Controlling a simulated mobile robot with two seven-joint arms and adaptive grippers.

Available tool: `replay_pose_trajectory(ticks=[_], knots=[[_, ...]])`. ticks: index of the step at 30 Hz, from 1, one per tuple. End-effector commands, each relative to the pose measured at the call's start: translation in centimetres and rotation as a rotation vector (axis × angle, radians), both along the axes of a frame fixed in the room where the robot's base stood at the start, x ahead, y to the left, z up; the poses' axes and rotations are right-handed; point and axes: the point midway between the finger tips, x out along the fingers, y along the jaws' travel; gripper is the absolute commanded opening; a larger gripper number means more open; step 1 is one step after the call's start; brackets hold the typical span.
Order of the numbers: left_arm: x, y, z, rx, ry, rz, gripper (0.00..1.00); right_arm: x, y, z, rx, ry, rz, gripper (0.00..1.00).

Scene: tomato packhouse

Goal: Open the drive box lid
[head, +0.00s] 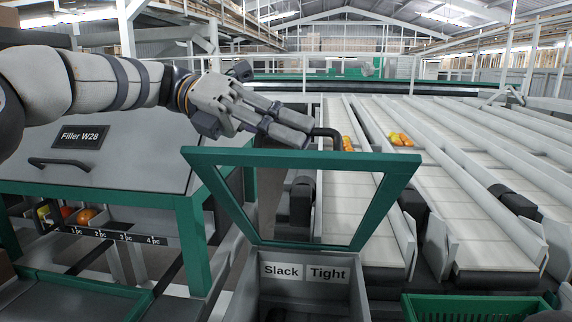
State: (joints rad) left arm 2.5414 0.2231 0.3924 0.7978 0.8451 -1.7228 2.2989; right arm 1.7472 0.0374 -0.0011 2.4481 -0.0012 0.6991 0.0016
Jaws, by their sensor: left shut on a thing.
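The drive box (305,300) stands low in the middle of the head view, with Slack and Tight labels (304,272) inside its back wall. Its lid (300,159), a green frame around a clear pane, stands raised at the back of the box, so the box's mouth is open. A dark bent handle (333,134) is at the lid's upper edge. My left gripper (300,133) reaches in from the left above the lid and is shut on the handle. The fingers partly hide the handle. My right gripper is not in view.
The Filler W28 cabinet (120,155) stands left, with a dark handle and numbered bins below. White conveyor lanes (440,180) carry some orange fruit (402,139) at the right. A green crate (475,305) is at the lower right.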

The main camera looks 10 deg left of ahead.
Motion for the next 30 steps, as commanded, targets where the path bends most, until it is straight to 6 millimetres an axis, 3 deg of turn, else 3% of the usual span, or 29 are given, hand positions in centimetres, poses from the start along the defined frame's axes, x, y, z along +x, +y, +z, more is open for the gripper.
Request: replay_pose_trajectory(ticks=[11,12,15,30], knots=[[0.34,0.05,0.29,0.003,-0.001,0.003,0.0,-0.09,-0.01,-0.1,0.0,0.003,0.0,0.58],[0.33,0.05,0.29,0.003,-0.002,0.003,0.11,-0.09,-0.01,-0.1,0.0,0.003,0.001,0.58],[0.33,0.06,0.32,0.002,-0.001,0.002,0.3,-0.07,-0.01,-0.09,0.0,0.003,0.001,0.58],[0.01,0.06,0.21,0.001,0.0,0.0,0.3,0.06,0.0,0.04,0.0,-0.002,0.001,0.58]])
